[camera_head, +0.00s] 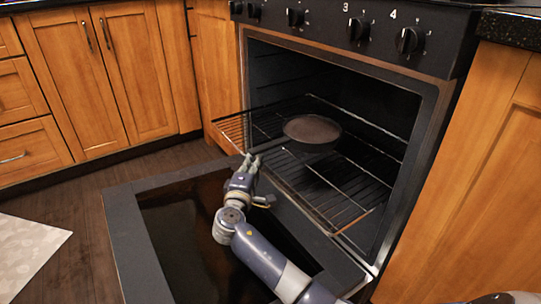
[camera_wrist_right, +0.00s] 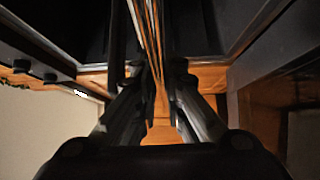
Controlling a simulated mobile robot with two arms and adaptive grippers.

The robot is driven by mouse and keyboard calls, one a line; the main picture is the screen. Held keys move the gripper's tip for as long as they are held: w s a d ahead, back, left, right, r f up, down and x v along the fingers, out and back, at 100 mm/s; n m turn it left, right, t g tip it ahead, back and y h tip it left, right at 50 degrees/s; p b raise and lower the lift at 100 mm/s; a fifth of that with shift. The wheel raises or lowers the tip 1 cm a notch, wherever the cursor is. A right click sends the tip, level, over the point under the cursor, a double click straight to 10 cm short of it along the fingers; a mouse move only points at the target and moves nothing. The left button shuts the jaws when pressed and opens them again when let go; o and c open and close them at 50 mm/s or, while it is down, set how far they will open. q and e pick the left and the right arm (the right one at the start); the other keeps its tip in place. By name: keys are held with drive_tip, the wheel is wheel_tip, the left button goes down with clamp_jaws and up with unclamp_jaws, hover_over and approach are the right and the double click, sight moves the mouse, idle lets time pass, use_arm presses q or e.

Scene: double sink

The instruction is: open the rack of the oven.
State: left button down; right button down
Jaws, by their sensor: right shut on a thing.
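The oven (camera_head: 437,95) stands open, with its dark door (camera_head: 122,222) folded down flat in front. My right gripper (camera_head: 251,162) is over the open door at the rack's front edge. It is shut on the rack, whose thin bars run between the fingers in the wrist view (camera_wrist_right: 153,35). The exact contact is small and partly hidden. My left gripper is not in view.
Wooden cabinets (camera_head: 110,75) stand left of the oven, and another cabinet (camera_head: 465,175) stands close on its right. Control knobs (camera_head: 409,40) line the panel above. Dark wooden floor (camera_head: 75,200) is clear on the left, beside a pale mat (camera_head: 25,255).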

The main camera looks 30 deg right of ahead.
drive_tip(key=shift+s+a+f, duration=0.1)
drive_tip(key=shift+a, duration=0.95)
drive_tip(key=shift+s+a, duration=0.1)
drive_tip(key=shift+a, duration=0.9)
drive_tip(key=c, duration=2)
unclamp_jaws()
drive_tip(key=shift+o, duration=0.2)
drive_tip(key=v, duration=1.2)
drive_tip(key=shift+a, duration=0.1)
